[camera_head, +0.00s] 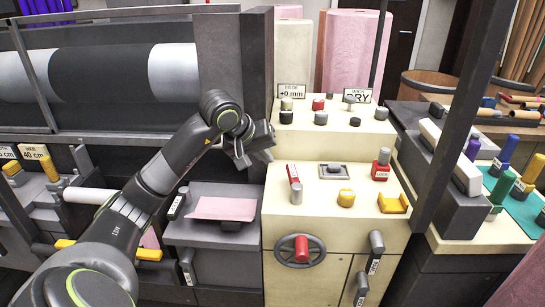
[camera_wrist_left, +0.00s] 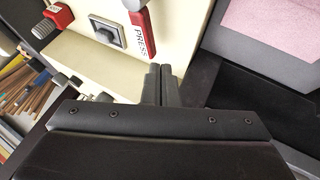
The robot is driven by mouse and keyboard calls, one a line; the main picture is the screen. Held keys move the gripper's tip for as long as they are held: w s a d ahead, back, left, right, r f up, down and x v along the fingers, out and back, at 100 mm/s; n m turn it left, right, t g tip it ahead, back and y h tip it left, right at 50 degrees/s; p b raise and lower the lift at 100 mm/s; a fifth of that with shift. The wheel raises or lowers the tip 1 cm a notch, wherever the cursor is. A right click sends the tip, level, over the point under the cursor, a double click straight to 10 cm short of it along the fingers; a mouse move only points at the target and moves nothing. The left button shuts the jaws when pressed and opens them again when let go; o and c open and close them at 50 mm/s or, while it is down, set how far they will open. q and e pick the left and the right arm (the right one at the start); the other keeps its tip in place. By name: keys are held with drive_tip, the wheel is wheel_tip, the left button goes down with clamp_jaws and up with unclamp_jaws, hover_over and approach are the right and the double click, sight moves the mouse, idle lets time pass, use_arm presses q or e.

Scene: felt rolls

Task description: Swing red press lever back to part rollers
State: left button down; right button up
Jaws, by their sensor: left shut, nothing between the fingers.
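The red press lever (camera_head: 292,172) stands on the cream console top, at its left edge. In the left wrist view the red lever (camera_wrist_left: 137,18) carries a white tag reading PRESS. My left gripper (camera_head: 257,158) is just left of the lever, shut and empty. In the left wrist view its fingertips (camera_wrist_left: 160,72) are together, below the PRESS tag with a small gap to it. A large roller (camera_head: 108,72), dark in the middle with white ends, lies at the back left. I cannot tell whether it touches another roller. My right gripper is not in view.
The cream console (camera_head: 325,212) also bears a grey switch plate (camera_head: 333,171), a red block with a knob (camera_head: 381,168) and yellow knobs. A handwheel (camera_head: 300,251) is on its front. A pink sheet (camera_head: 222,209) lies on a grey table to the left. A dark post stands right.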

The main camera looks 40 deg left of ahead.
sight(288, 171)
use_arm(q)
drive_tip(key=x, duration=0.6)
drive_tip(key=shift+w+d+f+p, duration=0.15)
drive_tip(key=shift+w+f+p, duration=0.1)
drive_tip(key=shift+f+p, duration=0.1)
drive_tip(key=shift+w+f, duration=0.35)
drive_tip(key=shift+f, duration=0.2)
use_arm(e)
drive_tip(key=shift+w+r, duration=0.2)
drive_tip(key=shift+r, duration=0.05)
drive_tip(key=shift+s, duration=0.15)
use_arm(q)
drive_tip(key=shift+w+d+f+b, duration=0.15)
drive_tip(key=shift+w+b, duration=0.05)
drive_tip(key=shift+b, duration=0.35)
drive_tip(key=shift+w+d+m+h+b, duration=0.3)
drive_tip(key=shift+w+m+h+b, duration=0.25)
drive_tip(key=shift+b, duration=0.3)
drive_tip(key=shift+s, duration=0.1)
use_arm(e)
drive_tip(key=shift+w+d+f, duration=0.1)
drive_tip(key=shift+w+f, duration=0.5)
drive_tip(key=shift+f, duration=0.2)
